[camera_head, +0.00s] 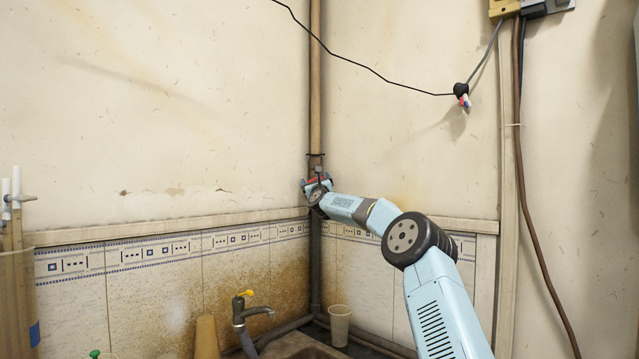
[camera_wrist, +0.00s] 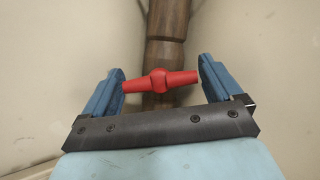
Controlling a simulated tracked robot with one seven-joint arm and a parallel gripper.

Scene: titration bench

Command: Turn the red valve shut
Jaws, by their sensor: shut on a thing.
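The red valve (camera_wrist: 160,81) is a two-armed handle on a brown vertical pipe (camera_wrist: 167,30) in the wrist view. My gripper (camera_wrist: 160,80) has its two blue fingers at the handle's two ends, one on each side, and is shut on it. The handle lies nearly level, its right end slightly higher than its left. In the head view, my gripper (camera_head: 318,183) is at the pipe (camera_head: 315,90) in the wall corner, and a little red of the valve (camera_head: 313,181) shows there, mostly hidden by my gripper.
A sink with a yellow-handled tap (camera_head: 241,310) stands below. A pale cup (camera_head: 340,324) is right of the sink. A black cable (camera_head: 375,72) hangs across the upper wall. A brown cable (camera_head: 522,180) runs down the right wall. Wooden poles stand at far left.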

